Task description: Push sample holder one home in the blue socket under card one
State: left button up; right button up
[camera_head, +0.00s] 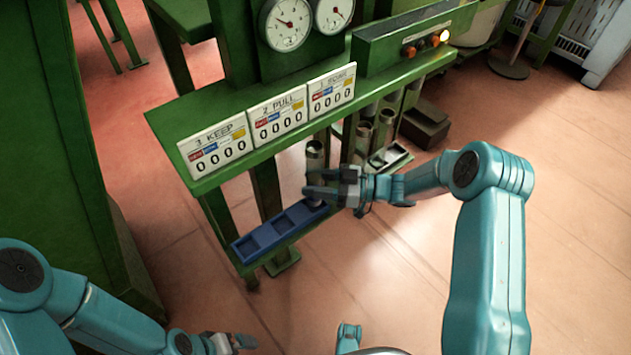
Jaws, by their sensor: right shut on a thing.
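Card one (332,88) is the rightmost of three white cards on the green shelf edge, past card two (278,117) and card three (218,147). A long blue tray (247,257) with several square sockets sits below the shelf.
More metal tubes (363,136) stand right of my right gripper, near a small light tray (396,157). Two round gauges (288,24) and a switch box with a lit lamp (444,36) are above the shelf. The floor in front is clear.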

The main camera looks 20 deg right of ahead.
jog(key=shift+f+b, duration=1.15)
jog(key=shift+f, duration=0.2)
dwell(1.0)
jog(key=o, duration=1.1)
jog(key=shift+o, duration=0.2)
jog(key=p+v, duration=0.3)
jog(key=v, duration=1.3)
jog(key=shift+s+d, duration=0.1)
jog(key=shift+d, duration=0.1)
